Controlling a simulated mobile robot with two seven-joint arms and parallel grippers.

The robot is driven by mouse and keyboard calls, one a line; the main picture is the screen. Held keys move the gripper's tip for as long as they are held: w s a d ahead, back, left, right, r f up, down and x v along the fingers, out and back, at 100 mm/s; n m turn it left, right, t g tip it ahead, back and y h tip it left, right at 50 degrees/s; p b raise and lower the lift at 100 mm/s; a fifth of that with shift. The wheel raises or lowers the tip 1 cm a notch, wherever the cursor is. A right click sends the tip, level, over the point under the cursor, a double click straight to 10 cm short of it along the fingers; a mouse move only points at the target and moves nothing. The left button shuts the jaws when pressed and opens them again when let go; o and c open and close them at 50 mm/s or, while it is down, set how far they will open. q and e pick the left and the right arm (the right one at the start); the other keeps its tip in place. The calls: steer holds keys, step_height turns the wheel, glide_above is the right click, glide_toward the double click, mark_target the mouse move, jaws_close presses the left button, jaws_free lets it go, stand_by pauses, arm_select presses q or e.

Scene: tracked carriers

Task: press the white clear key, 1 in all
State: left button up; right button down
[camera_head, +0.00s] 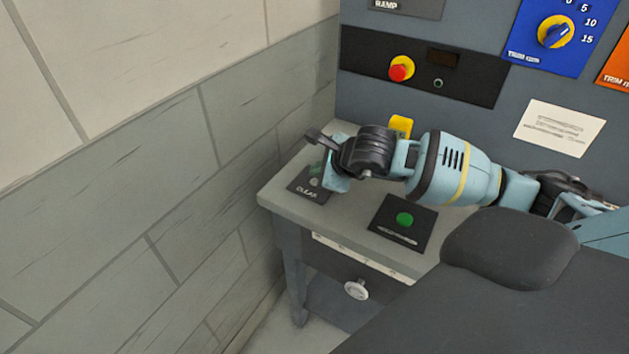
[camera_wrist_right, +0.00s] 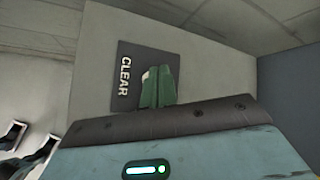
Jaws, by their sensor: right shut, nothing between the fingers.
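The dark plate marked CLEAR (camera_head: 305,192) lies on the left end of the grey bench top, near the wall. The white clear key (camera_head: 314,182) shows as a small pale spot on it, partly hidden by my right gripper (camera_head: 317,169). In the right wrist view, the CLEAR plate (camera_wrist_right: 126,80) is right ahead, and a sliver of the white key (camera_wrist_right: 145,76) shows beside the green fingertips (camera_wrist_right: 160,86). The fingers are shut and empty, over the key. I cannot tell whether they touch it. My left gripper is not in view.
A green button (camera_head: 404,219) sits on a dark plate to the right on the bench (camera_head: 345,215). A red knob (camera_head: 401,68) and a blue dial panel (camera_head: 530,45) are on the upright panel behind. A block wall (camera_head: 180,150) stands close at left.

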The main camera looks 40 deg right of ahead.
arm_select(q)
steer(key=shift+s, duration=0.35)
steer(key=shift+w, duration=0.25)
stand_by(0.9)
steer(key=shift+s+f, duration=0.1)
arm_select(e)
steer(key=shift+f, duration=0.15)
steer(key=shift+f+b, duration=0.35)
steer(key=shift+b, duration=0.05)
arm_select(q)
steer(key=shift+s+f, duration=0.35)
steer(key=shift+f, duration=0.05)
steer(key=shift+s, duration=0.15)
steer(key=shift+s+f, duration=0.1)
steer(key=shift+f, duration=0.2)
arm_select(e)
steer(key=shift+a+f, duration=0.15)
steer(key=shift+f, duration=0.15)
